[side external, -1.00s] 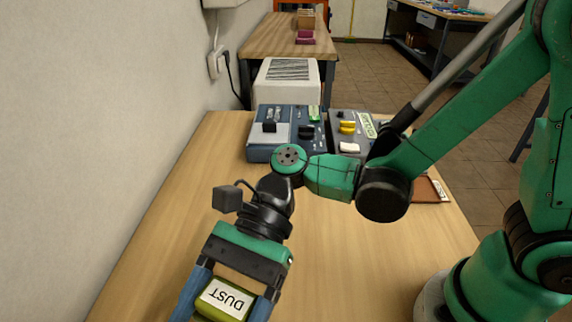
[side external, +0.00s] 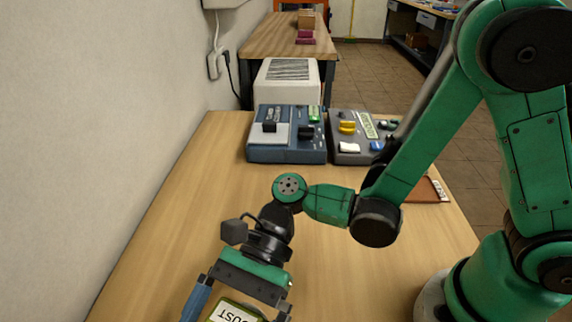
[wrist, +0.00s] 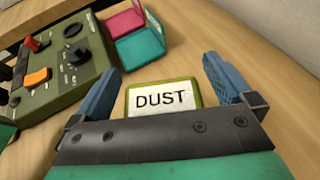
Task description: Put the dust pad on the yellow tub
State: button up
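The dust pad (wrist: 163,98) has a white label reading DUST and an olive-green edge. It lies between my gripper's fingers in the wrist view, and the gripper body hides its near part. It also shows at the bottom edge of the side external view (side external: 236,312), partly cut off. My gripper (wrist: 163,80) is open, its two blue fingers spread either side of the pad with gaps. It also shows low in the side external view (side external: 240,304). I cannot make out the yellow tub in either view.
In the wrist view, an olive control box (wrist: 60,70) stands at left, near a pink piece (wrist: 124,24) and a teal piece (wrist: 140,48). Blue (side external: 285,150) and grey (side external: 350,150) panels stand at the table's far end. A wall borders the left. The middle wood is clear.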

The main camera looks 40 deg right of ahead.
jog(key=w+d+r+n+t+h, duration=0.1)
jog(key=d+n+t+h, duration=0.3)
jog(key=d, duration=0.4)
jog(key=w+d+r+n+t+h, duration=0.2)
jog(key=w+d+n+t+h, duration=0.2)
jog(key=d, duration=0.5)
jog(key=w+d+r+n+t+h, duration=0.2)
jog(key=d+n+t+h, duration=0.2)
jog(key=d, duration=0.5)
jog(key=shift+w+r+n+h, duration=0.15)
jog(key=shift+w+n+h, duration=0.2)
jog(key=shift+n, duration=0.45)
